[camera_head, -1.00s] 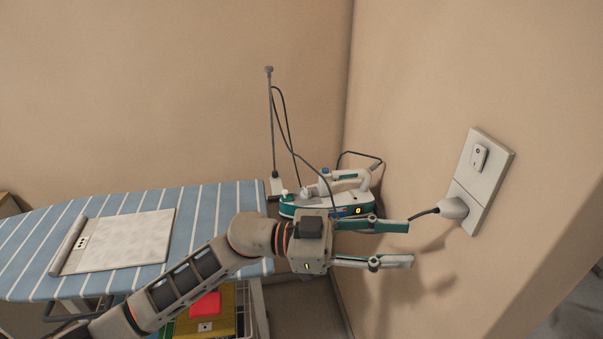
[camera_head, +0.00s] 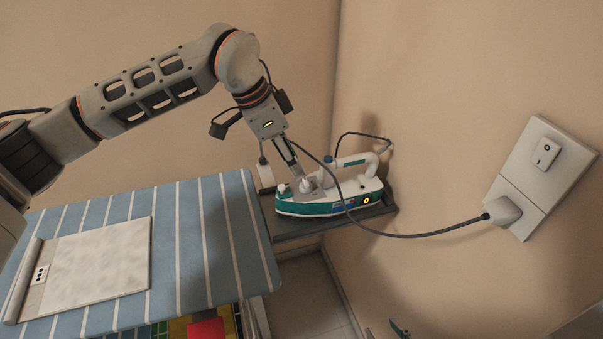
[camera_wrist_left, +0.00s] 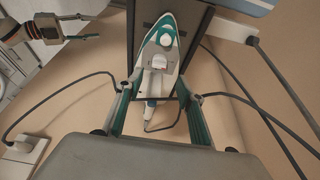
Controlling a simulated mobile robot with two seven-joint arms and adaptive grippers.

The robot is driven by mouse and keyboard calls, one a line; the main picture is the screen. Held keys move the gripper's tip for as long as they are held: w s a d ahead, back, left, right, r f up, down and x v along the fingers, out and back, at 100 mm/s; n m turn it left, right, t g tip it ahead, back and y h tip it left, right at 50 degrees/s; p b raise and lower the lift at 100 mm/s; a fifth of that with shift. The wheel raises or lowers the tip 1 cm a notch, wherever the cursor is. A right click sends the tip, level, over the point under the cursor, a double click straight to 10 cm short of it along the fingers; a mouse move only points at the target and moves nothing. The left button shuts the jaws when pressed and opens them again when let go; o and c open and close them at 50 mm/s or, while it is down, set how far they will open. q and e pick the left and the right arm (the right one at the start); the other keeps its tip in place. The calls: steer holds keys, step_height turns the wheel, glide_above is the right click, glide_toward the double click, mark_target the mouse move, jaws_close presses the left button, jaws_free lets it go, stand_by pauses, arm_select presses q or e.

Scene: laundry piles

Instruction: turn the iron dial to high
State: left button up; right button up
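The iron (camera_head: 335,198), white and teal, rests on a dark plate (camera_head: 300,235) beyond the board's right end. An orange "0" shows on its side. Its white dial (camera_head: 306,185) is on top, and shows in the left wrist view (camera_wrist_left: 159,61). My left gripper (camera_head: 298,178) points down at the dial; the wrist view shows its fingers (camera_wrist_left: 159,88) spread apart with the iron seen between them. Contact with the dial cannot be told. My right gripper (camera_wrist_left: 93,28) is at the upper left of the wrist view, fingers apart; only a tip shows in the head view (camera_head: 400,329).
The striped ironing board (camera_head: 190,270) bears a flat whitish pad (camera_head: 95,265). A cord runs past my left gripper to a plug (camera_head: 503,211) in the wall plate, below a switch (camera_head: 546,152). Walls close in behind and right of the iron.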

mark_target(306, 182)
arm_select(q)
steer(key=x, duration=0.6)
steer(key=shift+d+f, duration=0.2)
steer(key=shift+f, duration=0.1)
jaws_close()
